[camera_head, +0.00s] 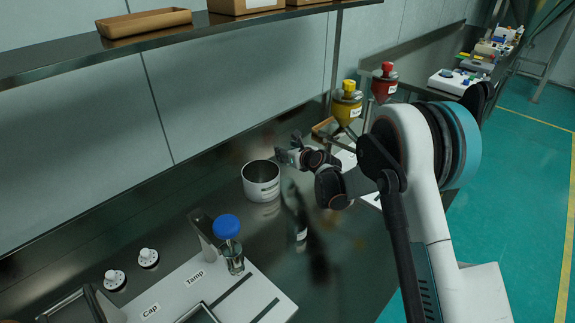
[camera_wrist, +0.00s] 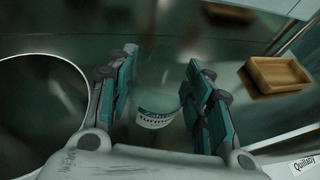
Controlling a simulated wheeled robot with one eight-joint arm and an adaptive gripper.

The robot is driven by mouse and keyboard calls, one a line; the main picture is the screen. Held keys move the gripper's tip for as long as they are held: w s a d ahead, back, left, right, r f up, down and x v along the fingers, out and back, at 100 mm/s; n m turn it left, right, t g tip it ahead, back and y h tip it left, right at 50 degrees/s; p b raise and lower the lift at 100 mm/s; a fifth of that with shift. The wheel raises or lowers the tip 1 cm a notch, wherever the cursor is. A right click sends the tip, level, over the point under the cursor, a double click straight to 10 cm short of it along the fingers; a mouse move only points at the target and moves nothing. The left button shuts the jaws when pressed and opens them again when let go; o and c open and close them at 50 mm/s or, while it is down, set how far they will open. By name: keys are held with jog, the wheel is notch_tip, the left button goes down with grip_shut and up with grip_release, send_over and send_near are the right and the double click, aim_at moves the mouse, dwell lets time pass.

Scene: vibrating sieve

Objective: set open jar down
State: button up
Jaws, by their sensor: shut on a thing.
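My gripper (camera_wrist: 160,90) is shut on a clear, see-through jar. In the wrist view the jar's curved white label (camera_wrist: 155,117), which reads something like "Turmer", shows between the two fingers. The jar's glass outline and mouth are hard to make out. In the head view my gripper (camera_head: 285,157) is above the dark bench, just beyond and right of a metal cylindrical vessel (camera_head: 262,190). The held jar is not clearly visible there, and I cannot tell whether it touches the bench.
A large round rim (camera_wrist: 84,90) is close on the left in the wrist view. A wooden tray (camera_wrist: 278,76) lies to the right. Yellow-capped (camera_head: 347,106) and red-capped (camera_head: 384,85) containers stand behind my arm. A blue-topped tamper (camera_head: 228,228) stands on the white panel at the front.

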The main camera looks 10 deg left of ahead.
jog(key=shift+f+b, duration=0.85)
jog(key=shift+f, duration=1.5)
jog(key=shift+r, duration=0.1)
jog(key=o, duration=0.9)
jog(key=shift+c, duration=0.2)
